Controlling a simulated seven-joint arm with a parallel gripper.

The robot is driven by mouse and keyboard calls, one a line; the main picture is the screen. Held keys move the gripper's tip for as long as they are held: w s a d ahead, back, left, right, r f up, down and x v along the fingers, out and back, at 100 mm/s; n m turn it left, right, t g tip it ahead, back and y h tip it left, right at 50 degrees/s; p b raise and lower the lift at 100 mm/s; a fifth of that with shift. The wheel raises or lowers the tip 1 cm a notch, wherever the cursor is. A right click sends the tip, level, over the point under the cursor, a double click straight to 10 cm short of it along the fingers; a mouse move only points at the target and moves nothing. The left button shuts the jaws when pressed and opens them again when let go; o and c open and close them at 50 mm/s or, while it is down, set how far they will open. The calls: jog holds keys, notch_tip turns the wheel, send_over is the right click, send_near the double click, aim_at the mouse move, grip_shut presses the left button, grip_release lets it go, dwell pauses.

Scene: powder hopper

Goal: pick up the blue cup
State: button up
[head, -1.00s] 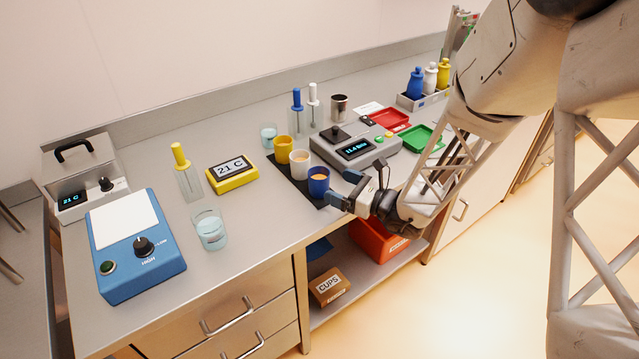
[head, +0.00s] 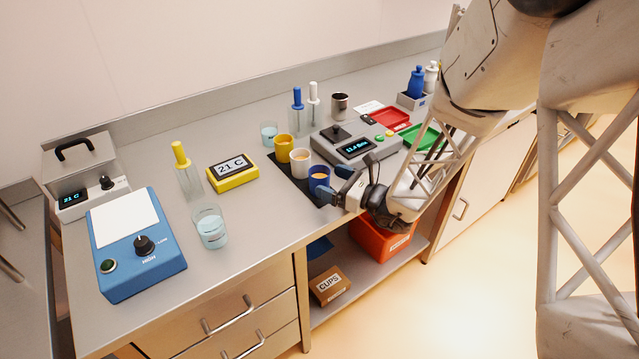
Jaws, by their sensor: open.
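The blue cup (head: 317,181) stands upright on a dark mat (head: 287,180) near the bench's front edge, with tan contents showing inside. My gripper (head: 334,183) is open at the cup's right side, its fingers reaching toward the cup and hiding part of its right side. I cannot tell whether the fingers touch the cup or sit on both sides of it.
A white cup (head: 300,163) and a yellow cup (head: 283,147) stand behind the blue cup on the mat. A grey device with a display (head: 352,146) is close behind my gripper. A glass beaker (head: 210,228) stands to the left.

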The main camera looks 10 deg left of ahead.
aim_at(311, 172)
jog(key=shift+a, duration=0.1)
jog(key=shift+x, duration=2.5)
jog(key=shift+c, duration=0.3)
jog(key=c, duration=1)
jog(key=shift+r, duration=0.25)
jog(key=shift+r, duration=1.55)
jog(key=s+d, duration=0.3)
jog(key=s, duration=0.4)
jog(key=s+d+r, duration=0.1)
jog(key=s+d, duration=0.2)
jog(key=s, duration=0.4)
jog(key=shift+d+r, duration=0.15)
jog(key=shift+d, duration=0.25)
jog(key=shift+s, duration=0.2)
